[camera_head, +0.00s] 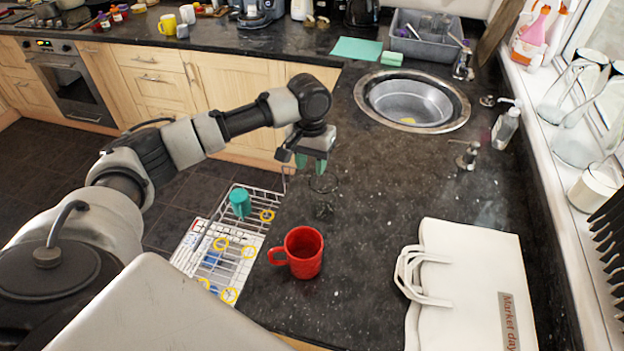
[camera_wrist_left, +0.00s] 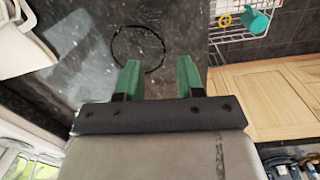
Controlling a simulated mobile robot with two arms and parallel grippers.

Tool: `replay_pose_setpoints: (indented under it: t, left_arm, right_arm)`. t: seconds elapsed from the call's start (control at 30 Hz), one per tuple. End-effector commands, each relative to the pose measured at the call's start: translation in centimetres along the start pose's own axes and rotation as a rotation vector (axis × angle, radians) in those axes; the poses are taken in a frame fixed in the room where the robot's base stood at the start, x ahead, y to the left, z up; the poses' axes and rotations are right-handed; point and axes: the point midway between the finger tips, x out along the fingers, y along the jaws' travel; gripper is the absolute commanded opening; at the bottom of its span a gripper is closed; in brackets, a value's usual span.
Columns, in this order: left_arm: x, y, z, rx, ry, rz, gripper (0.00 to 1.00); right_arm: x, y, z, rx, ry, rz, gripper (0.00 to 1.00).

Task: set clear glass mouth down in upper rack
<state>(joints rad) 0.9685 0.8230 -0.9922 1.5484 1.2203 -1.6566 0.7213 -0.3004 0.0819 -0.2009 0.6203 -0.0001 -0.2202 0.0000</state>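The clear glass (camera_head: 323,207) stands on the dark counter, faint and see-through, behind the red mug. In the left wrist view its round rim shows as a thin dark ring (camera_wrist_left: 138,47) ahead of the fingers. My left gripper (camera_head: 311,163) is above the glass, pointing down. Its green fingers are apart and empty; they also show in the left wrist view (camera_wrist_left: 158,77). The upper rack (camera_head: 258,199) is a white wire rack beside the counter's edge, holding a teal mug (camera_head: 240,202). Yellow rings mark several spots on the racks. My right gripper is not in view.
A red mug (camera_head: 303,251) stands on the counter close to the rack. A white bag (camera_head: 470,280) lies to the right. The sink (camera_head: 410,101) is behind, with a soap bottle (camera_head: 506,128) at its right. The counter between glass and sink is clear.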

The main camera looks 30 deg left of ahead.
Motion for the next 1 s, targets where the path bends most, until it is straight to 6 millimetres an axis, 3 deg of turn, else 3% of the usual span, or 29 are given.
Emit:
replay_pose_setpoints:
  t: [0.2, 0.33, 1.0]
  left_arm:
    - [-3.9, 0.0, -0.1, 0.0, 0.002, 0.0, 0.38]
    - [-5.3, 0.0, 0.0, 0.0, 0.002, 0.001, 0.38]
    - [-5.8, 0.0, 0.0, 0.0, -0.001, 0.0, 0.38]
  right_arm:
    - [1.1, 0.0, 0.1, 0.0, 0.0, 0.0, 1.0]
    - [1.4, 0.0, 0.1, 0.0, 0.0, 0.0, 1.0]
    - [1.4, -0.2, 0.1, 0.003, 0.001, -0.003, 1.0]
